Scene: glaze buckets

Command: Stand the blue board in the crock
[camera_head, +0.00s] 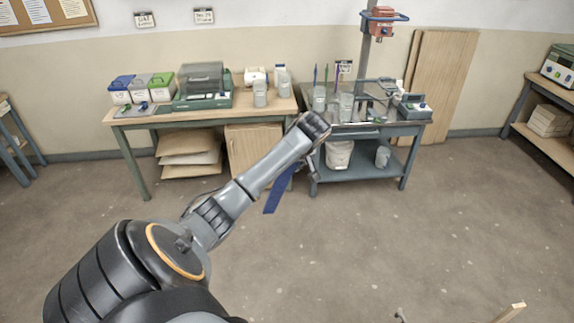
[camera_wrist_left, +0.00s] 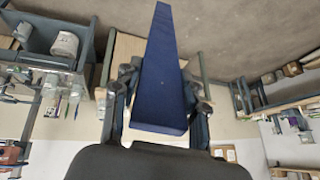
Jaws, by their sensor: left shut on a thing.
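The blue board (camera_head: 279,191) is a long flat dark-blue strip. It hangs slanting down from my left gripper (camera_head: 311,153) over the open floor in front of the tables. In the left wrist view the board (camera_wrist_left: 161,85) lies between the two fingers of my left gripper (camera_wrist_left: 162,75), which is shut on it. Several grey pots stand on the right table, one (camera_head: 319,101) with thin coloured sticks above it and another (camera_head: 346,106) beside it. I cannot tell for sure which is the crock. My right gripper is not in view.
The right table (camera_head: 380,130) has a white bucket (camera_head: 339,153) and a grey pot (camera_head: 383,157) on its lower shelf. A red device on a post (camera_head: 383,20) rises behind it. The left table (camera_head: 190,117) carries lidded bins and a green machine (camera_head: 203,88). The front floor is largely clear.

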